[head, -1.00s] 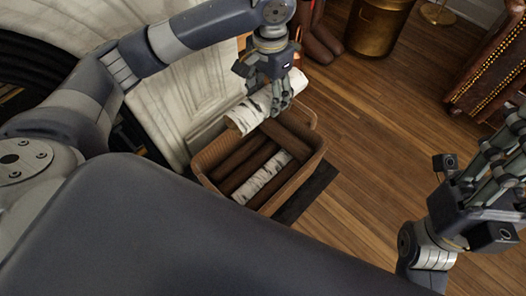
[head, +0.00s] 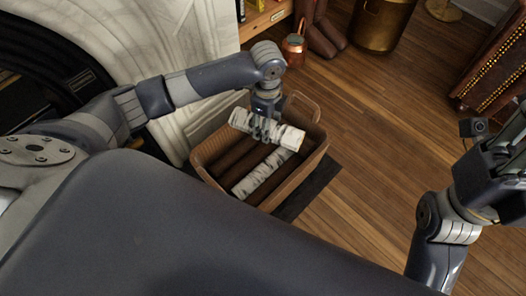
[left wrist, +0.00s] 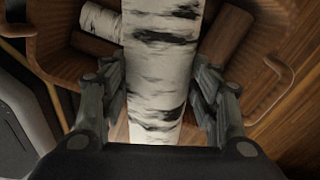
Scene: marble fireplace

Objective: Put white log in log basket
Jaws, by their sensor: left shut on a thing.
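The white log (head: 285,134) is birch-like with dark marks. My left gripper (head: 264,128) is shut on it and holds it over the log basket (head: 295,187). In the left wrist view the white log (left wrist: 160,70) runs between the two fingers of my left gripper (left wrist: 160,105), with the basket around and below it. The basket is brown, with brown logs (head: 222,160) and another white log (head: 264,172) lying inside. I cannot tell whether the held log touches those below. My right gripper (head: 505,165) is at the right edge, away from the basket; its fingertips are partly cut off.
A pale marble fireplace (head: 150,40) stands left of the basket. A copper pot (head: 294,48) and a brass bin (head: 380,22) stand behind. A studded leather chair (head: 495,65) is at the upper right. The wooden floor right of the basket is clear.

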